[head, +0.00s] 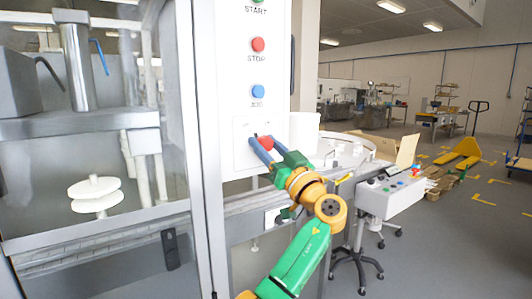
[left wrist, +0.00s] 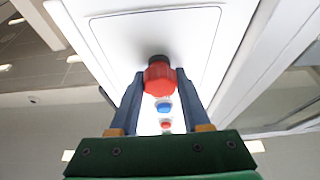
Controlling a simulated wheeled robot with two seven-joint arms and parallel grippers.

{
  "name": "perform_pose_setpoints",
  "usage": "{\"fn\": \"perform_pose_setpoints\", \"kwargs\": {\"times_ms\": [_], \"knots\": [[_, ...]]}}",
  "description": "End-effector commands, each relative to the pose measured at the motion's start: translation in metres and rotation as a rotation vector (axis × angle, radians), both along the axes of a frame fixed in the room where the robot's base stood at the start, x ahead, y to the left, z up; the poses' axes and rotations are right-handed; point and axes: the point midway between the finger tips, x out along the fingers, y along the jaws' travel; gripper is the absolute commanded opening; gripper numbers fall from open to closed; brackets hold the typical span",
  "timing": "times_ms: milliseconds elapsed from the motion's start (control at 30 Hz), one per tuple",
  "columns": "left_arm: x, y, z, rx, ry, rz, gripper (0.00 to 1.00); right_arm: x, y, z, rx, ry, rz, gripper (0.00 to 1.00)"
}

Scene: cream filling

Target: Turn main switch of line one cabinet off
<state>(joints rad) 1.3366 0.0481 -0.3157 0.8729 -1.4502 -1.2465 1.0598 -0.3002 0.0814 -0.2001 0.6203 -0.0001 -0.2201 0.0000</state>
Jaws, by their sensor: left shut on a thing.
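The main switch, a red knob (head: 266,143) on a dark base, sits low on the white cabinet panel (head: 240,150), below the buttons. In the left wrist view the red knob (left wrist: 159,77) is between the two blue fingers. My left gripper (head: 262,146) is shut on it, one finger on each side. The fingers hide part of the switch in the head view, so I cannot tell its exact turn position. My right gripper is not in view.
Above the switch are a blue button (head: 257,91), a red STOP button (head: 258,44) and a green START button. A glass-walled machine (head: 100,150) stands at the left. A grey control box (head: 392,196) on a stand is to the right. Open floor lies beyond.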

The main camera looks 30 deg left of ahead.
Motion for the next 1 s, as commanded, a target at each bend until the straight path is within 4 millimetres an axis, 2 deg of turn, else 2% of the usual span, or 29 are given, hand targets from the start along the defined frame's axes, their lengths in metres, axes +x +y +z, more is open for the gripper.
{"fn": "perform_pose_setpoints", "kwargs": {"times_ms": [400, 1000], "knots": [[0.0, 0.0, 0.002, -0.085, -0.2, 0.002, 0.0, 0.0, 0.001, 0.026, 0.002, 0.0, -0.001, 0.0], [0.0, 0.0, -0.001, -0.105, -0.249, 0.0, 0.0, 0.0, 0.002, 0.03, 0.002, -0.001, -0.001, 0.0]]}}
